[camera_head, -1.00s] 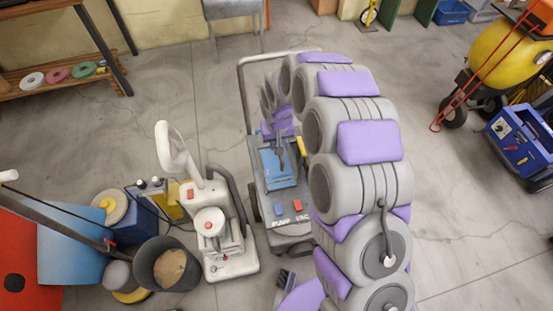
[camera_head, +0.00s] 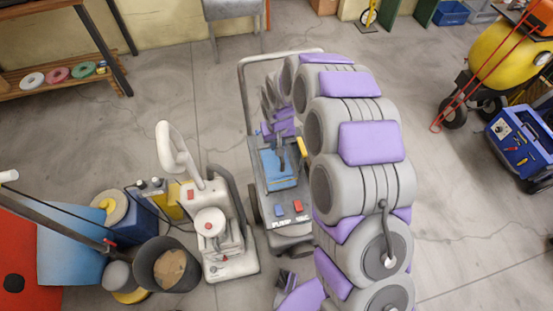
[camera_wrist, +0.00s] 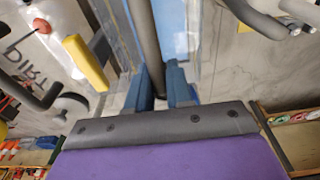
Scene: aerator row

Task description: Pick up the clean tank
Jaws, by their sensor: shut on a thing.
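The clean tank, a light blue box (camera_head: 279,178), sits in the grey wheeled machine (camera_head: 262,205) in the middle of the head view. It also shows pale blue at the top of the wrist view (camera_wrist: 174,28). My gripper (camera_head: 279,148) reaches down over the tank from above. In the wrist view its two blue fingers (camera_wrist: 163,86) are shut on the tank's dark grey handle bar (camera_wrist: 148,42). Whether the tank is lifted off its seat, I cannot tell. My arm hides the machine's right side.
A cream upright machine (camera_head: 212,228) stands close on the left, with a dark bucket (camera_head: 168,264) beside it. A yellow grip (camera_head: 302,147) is right of the tank. The machine's tall push bar (camera_head: 243,95) rises behind. Open floor lies to the right.

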